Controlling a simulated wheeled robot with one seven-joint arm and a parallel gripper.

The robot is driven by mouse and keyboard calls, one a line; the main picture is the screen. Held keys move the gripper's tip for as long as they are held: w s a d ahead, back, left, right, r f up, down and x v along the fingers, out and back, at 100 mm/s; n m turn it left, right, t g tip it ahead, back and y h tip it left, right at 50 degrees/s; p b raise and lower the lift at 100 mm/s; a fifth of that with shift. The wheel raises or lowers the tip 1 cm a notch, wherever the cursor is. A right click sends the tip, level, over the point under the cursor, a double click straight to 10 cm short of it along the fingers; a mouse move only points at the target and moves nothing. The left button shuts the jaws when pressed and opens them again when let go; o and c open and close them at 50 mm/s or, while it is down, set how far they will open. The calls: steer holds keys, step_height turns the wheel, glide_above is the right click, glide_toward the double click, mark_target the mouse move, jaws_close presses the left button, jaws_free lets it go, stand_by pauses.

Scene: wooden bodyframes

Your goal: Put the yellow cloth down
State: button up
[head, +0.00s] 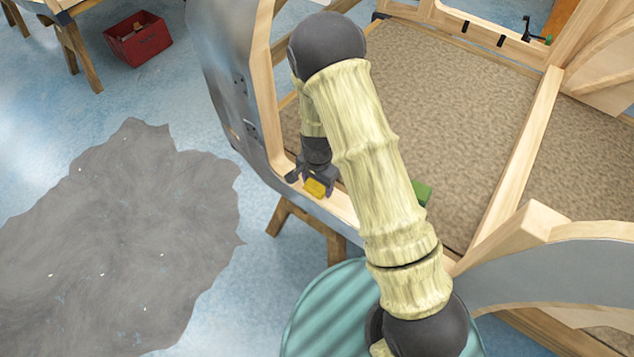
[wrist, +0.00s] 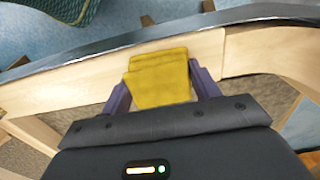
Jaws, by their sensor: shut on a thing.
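The yellow cloth (wrist: 160,80) is a folded pad between the two fingers of my gripper (wrist: 162,88) in the wrist view. My gripper is shut on it. In the head view the yellow cloth (head: 316,188) shows small under my gripper (head: 312,176), at the wooden sill of the bodyframe (head: 338,206). In the wrist view the cloth overlaps the pale wooden rail (wrist: 60,88). I cannot tell whether it touches the wood. My arm hides part of the sill in the head view.
The brown carpeted floor (head: 450,95) of the bodyframe is open. A trestle (head: 300,222) stands below. A red crate (head: 138,40) sits on the blue floor, near a grey patch (head: 120,235).

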steer(key=o, duration=0.9)
steer(key=shift+s+f, duration=0.15)
steer(key=shift+f, duration=0.1)
steer(key=shift+o, duration=0.2)
steer(key=shift+s+d+f, duration=0.1)
step_height(320, 180, up, 13)
steer(key=shift+w, duration=0.25)
